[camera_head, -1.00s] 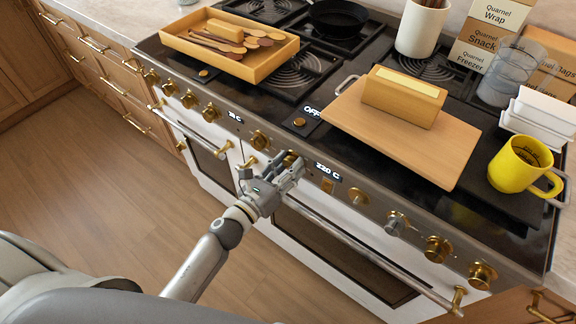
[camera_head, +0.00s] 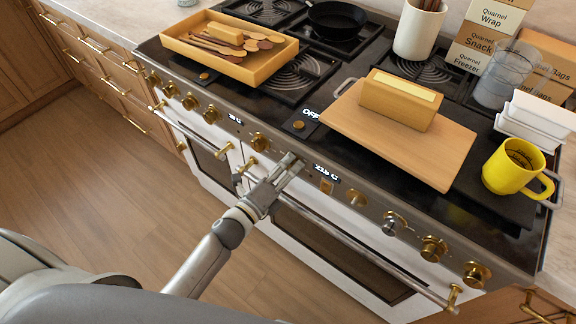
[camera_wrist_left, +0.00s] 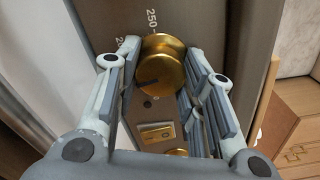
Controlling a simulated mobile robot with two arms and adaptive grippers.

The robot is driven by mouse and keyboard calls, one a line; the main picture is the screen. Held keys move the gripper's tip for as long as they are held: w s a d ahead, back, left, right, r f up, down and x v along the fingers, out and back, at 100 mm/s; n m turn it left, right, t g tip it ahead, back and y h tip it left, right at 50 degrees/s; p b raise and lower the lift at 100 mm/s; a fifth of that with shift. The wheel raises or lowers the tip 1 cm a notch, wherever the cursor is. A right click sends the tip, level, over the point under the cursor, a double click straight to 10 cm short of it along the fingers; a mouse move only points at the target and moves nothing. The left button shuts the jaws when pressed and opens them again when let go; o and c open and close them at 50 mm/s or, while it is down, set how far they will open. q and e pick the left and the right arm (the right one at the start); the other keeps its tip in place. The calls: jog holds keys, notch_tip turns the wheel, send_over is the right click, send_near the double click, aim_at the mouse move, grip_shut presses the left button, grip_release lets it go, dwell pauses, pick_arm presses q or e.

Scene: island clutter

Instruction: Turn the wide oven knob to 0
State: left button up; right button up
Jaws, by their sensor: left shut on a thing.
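The wide oven's brass knob (camera_wrist_left: 160,64) shows between my left fingers in the left wrist view. It has a dark mark on its face, and the printed number 250 stands just above it. In the head view the knob is mostly hidden behind my left gripper (camera_head: 290,164), which reaches the stove's front panel from the left. The gripper is shut on the knob, with one finger on each side. The lit display (camera_head: 327,174) right of the gripper shows a temperature in C; its digits are blurred. My right gripper is not in view.
More brass knobs (camera_head: 433,248) line the panel, and a long oven handle (camera_head: 350,247) runs below it. On the stove top are a wooden board (camera_head: 440,160) with a wooden block, a yellow mug (camera_head: 510,170) and a wooden tray (camera_head: 248,72) of utensils. The floor in front is clear.

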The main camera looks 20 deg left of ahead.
pick_arm(q)
jog(key=n+p, duration=0.1)
jog(key=n, duration=0.3)
jog(key=shift+r+n, duration=0.1)
jog(key=shift+n, duration=0.2)
jog(key=n+p, duration=0.2)
jog(key=n, duration=0.2)
jog(key=shift+n, duration=0.3)
jog(key=n+p, duration=0.1)
jog(key=n, duration=0.3)
jog(key=shift+n, duration=0.3)
jog(key=n+p, duration=0.1)
jog(key=n, duration=0.3)
jog(key=shift+a, duration=0.1)
jog(key=n+p, duration=0.1)
jog(key=n, duration=0.7)
jog(key=shift+n, duration=0.3)
jog(key=n, duration=0.3)
jog(key=shift+n+b, duration=0.7)
jog(key=shift+n, duration=1.5)
